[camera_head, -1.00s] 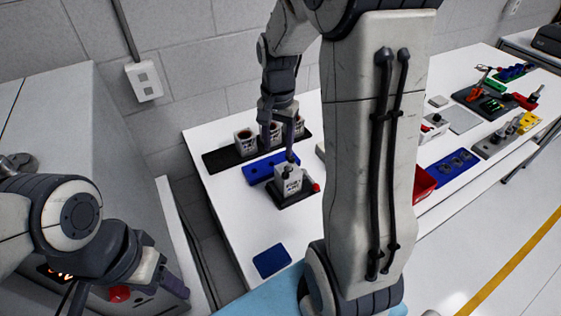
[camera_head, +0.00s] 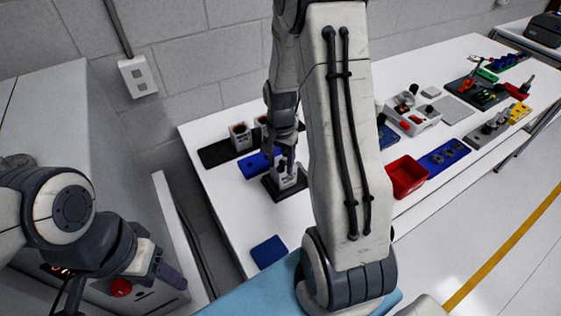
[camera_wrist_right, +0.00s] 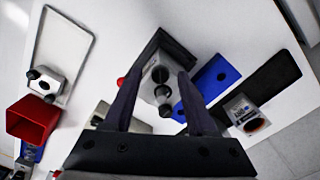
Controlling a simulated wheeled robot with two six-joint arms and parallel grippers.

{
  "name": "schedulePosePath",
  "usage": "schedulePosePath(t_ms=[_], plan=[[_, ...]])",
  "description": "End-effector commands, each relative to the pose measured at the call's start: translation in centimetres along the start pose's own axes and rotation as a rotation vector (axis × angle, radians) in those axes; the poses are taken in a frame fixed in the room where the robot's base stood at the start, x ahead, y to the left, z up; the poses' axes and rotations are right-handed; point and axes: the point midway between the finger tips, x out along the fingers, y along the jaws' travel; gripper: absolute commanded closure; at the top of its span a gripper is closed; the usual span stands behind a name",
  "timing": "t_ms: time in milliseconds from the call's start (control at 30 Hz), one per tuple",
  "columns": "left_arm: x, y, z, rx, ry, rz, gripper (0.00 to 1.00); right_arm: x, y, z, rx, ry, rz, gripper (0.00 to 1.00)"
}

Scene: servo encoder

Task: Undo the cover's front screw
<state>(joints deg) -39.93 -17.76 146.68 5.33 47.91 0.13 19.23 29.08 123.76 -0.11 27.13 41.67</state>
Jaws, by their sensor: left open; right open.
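A small light-grey housing with its cover (camera_head: 287,181) stands on a black base at the left part of the white table. In the right wrist view the housing (camera_wrist_right: 158,72) shows dark round screw heads (camera_wrist_right: 164,109) on it; I cannot tell which is the front screw. My right gripper (camera_head: 286,163) is open and close over the housing. In the wrist view its two fingers (camera_wrist_right: 160,98) lie on either side of the housing, with no clear contact. My left gripper (camera_head: 172,279) is open and empty at the lower left, away from the table.
A blue block (camera_head: 254,166) lies just behind the housing, and a black tray with cups (camera_head: 240,137) stands beyond it. A blue pad (camera_head: 269,252) lies near the front. A red bin (camera_head: 406,176) and other fixtures stand to the right. My right arm hides part of the table.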

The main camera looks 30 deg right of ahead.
Motion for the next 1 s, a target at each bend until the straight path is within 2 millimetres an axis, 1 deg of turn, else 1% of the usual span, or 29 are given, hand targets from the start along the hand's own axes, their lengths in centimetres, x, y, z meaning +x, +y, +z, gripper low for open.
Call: schedulePosePath(t_ms=[133,167,200,300,667,867,1000], plan=[[0.01,0.00,0.00,0.000,0.000,0.000,0.43,-0.01,0.00,0.01,0.000,0.000,0.000,0.43],[0.01,0.00,0.00,0.000,0.000,0.000,0.43,-0.01,0.00,0.01,0.000,0.000,0.000,0.51],[0.01,0.00,0.00,0.000,0.000,0.000,0.43,-0.01,0.00,0.01,0.000,0.000,0.000,0.66],[0.01,0.00,0.00,0.000,0.000,0.000,0.43,-0.03,0.00,0.01,0.000,0.000,0.000,1.00],[-0.02,0.00,0.00,0.000,0.000,0.000,0.43,-0.05,0.01,0.00,-0.032,-0.001,0.000,1.00],[-0.09,0.01,-0.01,0.000,0.000,0.000,0.43,-0.06,-0.01,0.00,-0.132,-0.001,0.000,1.00],[-0.16,0.01,-0.01,0.000,0.000,0.000,0.43,-0.06,-0.01,0.00,-0.244,-0.001,-0.001,1.00]])
